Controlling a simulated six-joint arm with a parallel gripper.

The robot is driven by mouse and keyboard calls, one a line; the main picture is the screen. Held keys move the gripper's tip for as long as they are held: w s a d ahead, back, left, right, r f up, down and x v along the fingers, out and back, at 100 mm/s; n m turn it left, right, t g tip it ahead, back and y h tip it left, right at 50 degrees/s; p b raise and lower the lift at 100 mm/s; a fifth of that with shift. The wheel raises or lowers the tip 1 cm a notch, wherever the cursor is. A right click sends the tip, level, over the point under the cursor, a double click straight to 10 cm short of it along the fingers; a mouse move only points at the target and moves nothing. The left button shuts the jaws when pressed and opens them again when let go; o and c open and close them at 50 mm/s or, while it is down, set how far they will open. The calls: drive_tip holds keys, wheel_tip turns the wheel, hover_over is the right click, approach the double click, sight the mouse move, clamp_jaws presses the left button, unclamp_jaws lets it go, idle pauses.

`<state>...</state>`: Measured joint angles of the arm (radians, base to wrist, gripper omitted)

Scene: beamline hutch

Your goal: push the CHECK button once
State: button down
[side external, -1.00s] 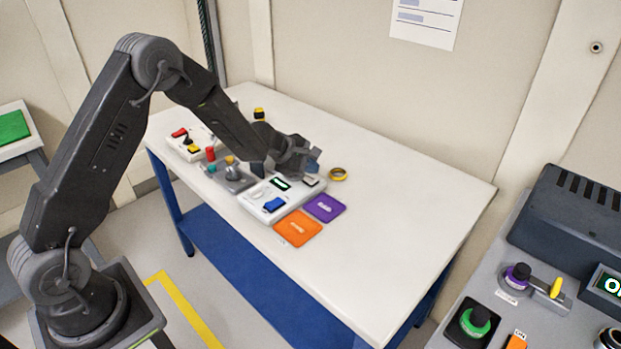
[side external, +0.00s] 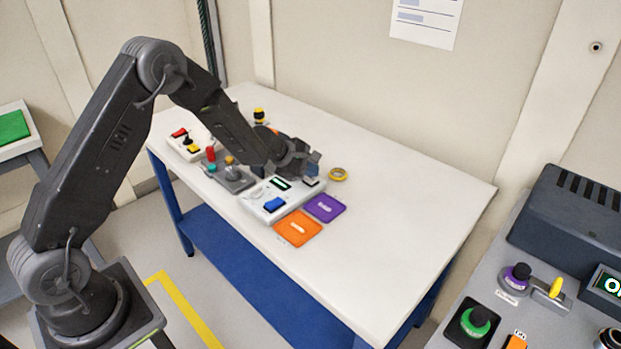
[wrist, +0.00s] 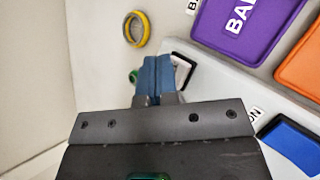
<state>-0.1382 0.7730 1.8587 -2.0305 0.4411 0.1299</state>
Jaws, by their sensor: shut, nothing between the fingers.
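A white control box (side external: 268,203) stands on the table with a blue button (side external: 275,204), a small lit display (side external: 280,184) and a pale, dark-framed button (side external: 312,182). No CHECK label is readable. My gripper (side external: 316,160) is over the far end of the box. In the wrist view, its blue fingers (wrist: 151,72) are together and empty, directly beside the pale button (wrist: 181,70) and partly covering it. I cannot tell whether they touch it. The blue button (wrist: 291,145) shows at the lower right, beside a partly hidden label ending in "ON".
A yellow tape ring (side external: 338,174) lies beyond the box. A purple mat (side external: 325,208) and an orange mat (side external: 298,228) lie in front. Other control boxes with a red knob (side external: 210,153) stand to the left. The table's right half is clear.

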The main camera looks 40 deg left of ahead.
sight(310, 179)
drive_tip(key=shift+f, duration=0.3)
idle(0.5)
drive_tip(key=shift+r, duration=0.85)
drive_tip(key=shift+r, duration=2.5)
